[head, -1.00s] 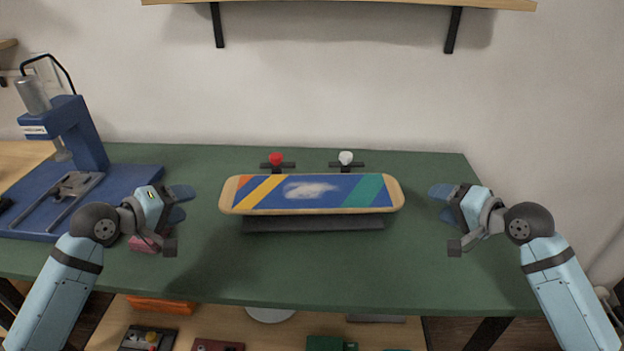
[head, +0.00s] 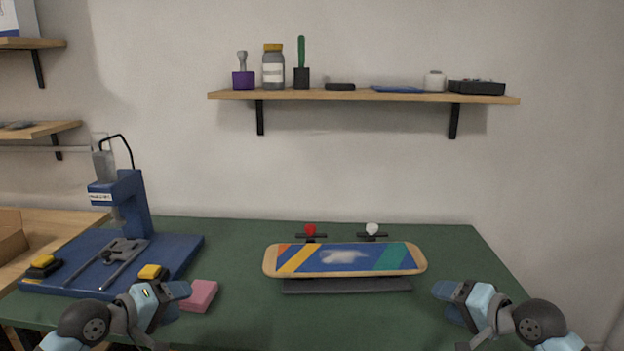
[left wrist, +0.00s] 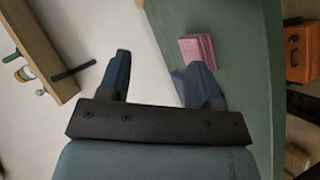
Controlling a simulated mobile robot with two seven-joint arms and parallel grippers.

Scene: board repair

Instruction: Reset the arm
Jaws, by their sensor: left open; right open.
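My left gripper (head: 176,300) is open and empty at the lower left of the head view, over the front of the green table near a pink block. Its two dark blue fingers stand apart in the left wrist view (left wrist: 160,82), with nothing between them. My right gripper (head: 447,301) is open and empty at the lower right, beside the board and apart from it. The striped skateboard deck (head: 345,259) lies on a dark stand (head: 346,286) in the middle of the table, between my grippers.
The pink block (head: 199,295) lies beside my left gripper; it also shows in the left wrist view (left wrist: 197,50). A blue press (head: 130,208) stands at the left. Red (head: 310,230) and white (head: 372,229) knobs stand behind the deck. A wall shelf (head: 365,97) holds several items. Green table (head: 455,252) is clear right of the deck.

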